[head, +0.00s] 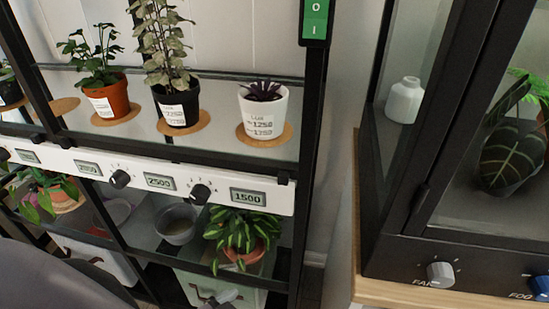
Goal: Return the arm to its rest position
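A large, smooth dark grey shape fills the lower left corner and looks like part of my own arm. Whether anything is held is not visible.
A black-framed shelf holds potted plants, including a white pot (264,112), a black pot (178,106) and a terracotta pot (109,100). A control strip (217,188) with knobs runs below. A glass cabinet (405,249) stands right on a wooden top (385,291).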

